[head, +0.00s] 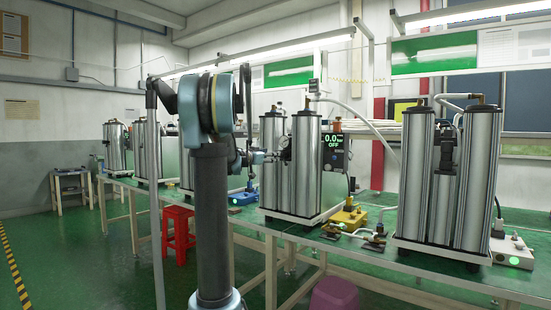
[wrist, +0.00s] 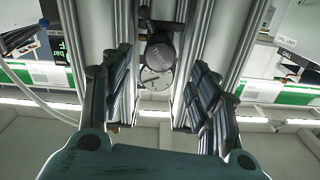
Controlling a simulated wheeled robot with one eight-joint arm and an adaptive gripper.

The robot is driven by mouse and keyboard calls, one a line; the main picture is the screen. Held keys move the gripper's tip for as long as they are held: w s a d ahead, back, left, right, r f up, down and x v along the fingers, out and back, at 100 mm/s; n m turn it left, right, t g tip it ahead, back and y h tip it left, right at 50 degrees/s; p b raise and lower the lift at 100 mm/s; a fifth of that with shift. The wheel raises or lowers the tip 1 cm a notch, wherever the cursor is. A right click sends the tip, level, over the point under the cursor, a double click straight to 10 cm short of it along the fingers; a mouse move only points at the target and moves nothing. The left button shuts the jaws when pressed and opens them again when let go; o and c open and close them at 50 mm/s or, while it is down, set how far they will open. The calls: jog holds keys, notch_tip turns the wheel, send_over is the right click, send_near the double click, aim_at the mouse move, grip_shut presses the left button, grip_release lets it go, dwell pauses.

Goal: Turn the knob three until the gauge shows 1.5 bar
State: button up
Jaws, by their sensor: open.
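In the wrist view, which is upside down, a round pale gauge (wrist: 156,80) sits between two shiny metal columns. A dark round knob-like part (wrist: 159,52) adjoins it. I cannot read the gauge's needle or any number on the knob. The gauge also shows small in the head view (head: 285,143). My gripper (head: 273,157) is beside the front of this column unit in the head view. In the wrist view its two fingers stand open on either side of the gauge (wrist: 158,66), with nothing held; I cannot tell how far short of it they are.
A dark display (head: 334,142) reads 0.0 and OFF on this unit. Another column unit (head: 480,175) stands to the right on the green bench (head: 375,252). Yellow (head: 348,218) and white boxes and small valves lie on the bench. A red stool (head: 178,228) stands below.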

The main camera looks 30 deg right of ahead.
jog(key=x, duration=0.6)
jog(key=shift+d, duration=0.3)
jog(key=shift+c, duration=0.2)
jog(key=shift+w, duration=0.1)
jog(key=c, duration=1)
